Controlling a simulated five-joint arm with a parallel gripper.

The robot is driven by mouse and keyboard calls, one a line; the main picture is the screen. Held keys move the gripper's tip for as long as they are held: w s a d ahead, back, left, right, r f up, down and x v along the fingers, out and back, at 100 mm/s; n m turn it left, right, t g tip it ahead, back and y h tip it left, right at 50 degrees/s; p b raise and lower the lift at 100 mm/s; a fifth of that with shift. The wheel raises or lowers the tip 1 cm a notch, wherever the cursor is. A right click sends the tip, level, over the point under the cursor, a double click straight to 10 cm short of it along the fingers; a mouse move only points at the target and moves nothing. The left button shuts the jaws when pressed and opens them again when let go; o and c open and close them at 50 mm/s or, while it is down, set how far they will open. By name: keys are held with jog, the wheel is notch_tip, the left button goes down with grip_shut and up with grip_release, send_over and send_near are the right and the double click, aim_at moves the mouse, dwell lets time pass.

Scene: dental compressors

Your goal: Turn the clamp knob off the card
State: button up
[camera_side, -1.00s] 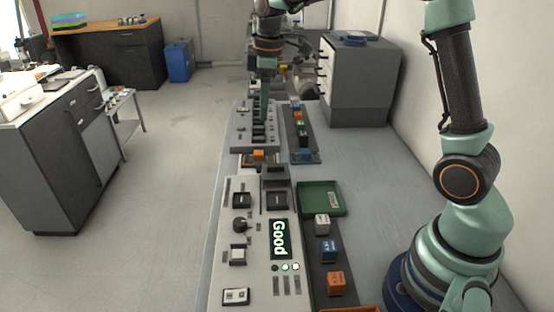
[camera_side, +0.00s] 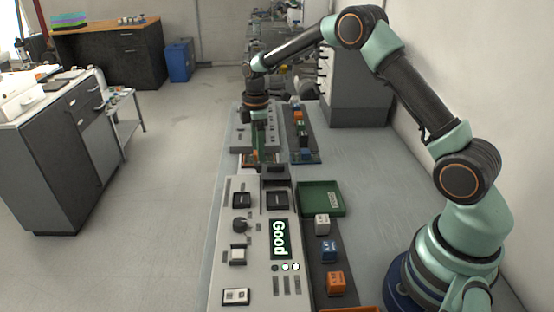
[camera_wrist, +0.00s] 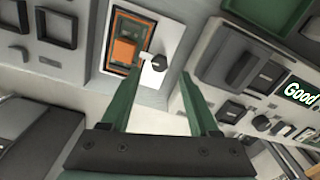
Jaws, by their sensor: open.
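An orange-framed card (camera_wrist: 127,42) sits in a pale recessed panel in the wrist view. The clamp knob (camera_wrist: 156,64) is a small dark knob with a light tab (camera_wrist: 148,75), at the card's lower right edge. The tab appears to reach over or beside the card's edge. My gripper (camera_wrist: 160,82) is open, with one green finger on each side of the knob in this view. I cannot tell how far the fingertips are from it. In the side view my gripper (camera_side: 262,142) points down over the card area, with the card (camera_side: 250,156) partly hidden behind it.
A control panel with a "Good" screen (camera_side: 280,239) stands nearer the side camera. A green tray (camera_side: 321,199) lies beside it, with white (camera_side: 322,224), blue (camera_side: 329,250) and orange (camera_side: 336,283) blocks on a dark strip. Raised panel switches surround the card.

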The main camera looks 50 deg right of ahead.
aim_at(258, 163)
jog(key=shift+f, duration=2.1)
grip_shut()
